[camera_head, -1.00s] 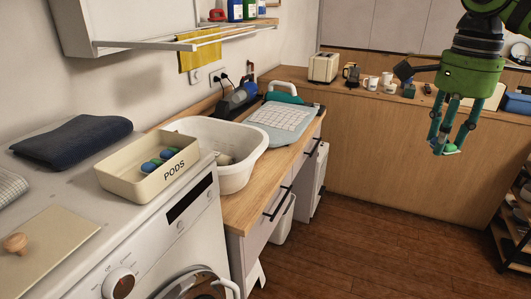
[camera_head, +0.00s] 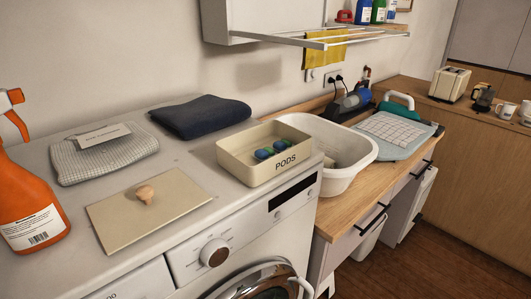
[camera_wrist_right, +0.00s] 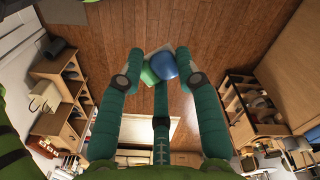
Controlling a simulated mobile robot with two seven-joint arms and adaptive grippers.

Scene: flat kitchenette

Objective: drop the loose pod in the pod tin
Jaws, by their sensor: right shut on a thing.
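The pod tin (camera_head: 255,173), a cream open box marked PODS, stands on the washing machine near its right end. Several blue and green pods (camera_head: 264,153) lie inside it. In the right wrist view my right gripper (camera_wrist_right: 159,60) is shut on the loose pod (camera_wrist_right: 164,69), which shows blue, green and white between the fingertips. The gripper is high above the wooden floor and outside the head view, so its distance from the tin does not show. My left gripper is not in view.
The tin's flat lid (camera_head: 118,227) with a wooden knob lies left of the tin. A dark folded towel (camera_head: 200,116) is behind it, and a white basin (camera_head: 345,178) is close on its right. An orange spray bottle (camera_head: 28,200) stands at far left.

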